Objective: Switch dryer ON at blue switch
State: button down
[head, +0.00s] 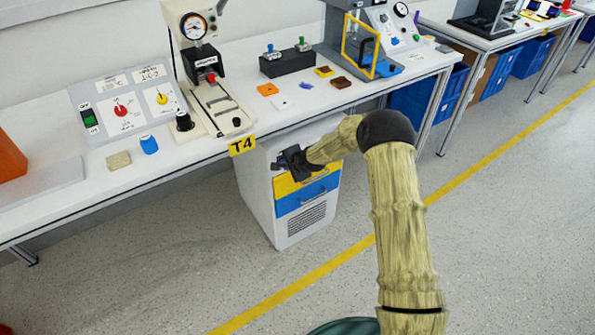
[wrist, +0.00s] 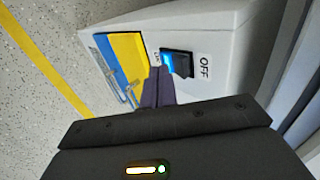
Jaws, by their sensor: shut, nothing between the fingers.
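The dryer is a white cabinet (head: 257,203) under the bench, with a yellow and a blue drawer front. In the wrist view the blue switch (wrist: 178,64) is a rocker in a black frame on the cabinet's front, with a bright blue part. An OFF label (wrist: 204,67) sits on one side of it; a small, partly hidden label is on the other. My gripper (head: 280,163) is at the upper front of the cabinet. In the wrist view its dark fingers (wrist: 157,74) are shut and empty, close beside the switch; I cannot tell if they touch it.
The bench top (head: 220,161) with a T4 tag (head: 242,146) is above the cabinet. A control panel (head: 125,105) with red and yellow knobs stands on it. Blue bins (head: 408,107) are under the bench to the right. The floor in front is clear.

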jog(key=s+d+r+n+g+h+p, duration=0.15)
jog(key=s+d+r+n, duration=0.4)
jog(key=s, duration=0.75)
jog(key=s+d+r+n+g+h, duration=0.1)
jog(key=s+d+r+n+h, duration=0.1)
jog(key=s+d+r, duration=0.85)
jog(key=s+d+r+n+g+h, duration=0.2)
jog(key=s+d+r+n, duration=0.3)
jog(key=s, duration=0.9)
notch_tip(320, 180, up, 21)
jog(key=m+p, duration=0.1)
jog(key=p, duration=2.1)
jog(key=shift+s+d, duration=0.25)
jog(key=shift+d, duration=0.05)
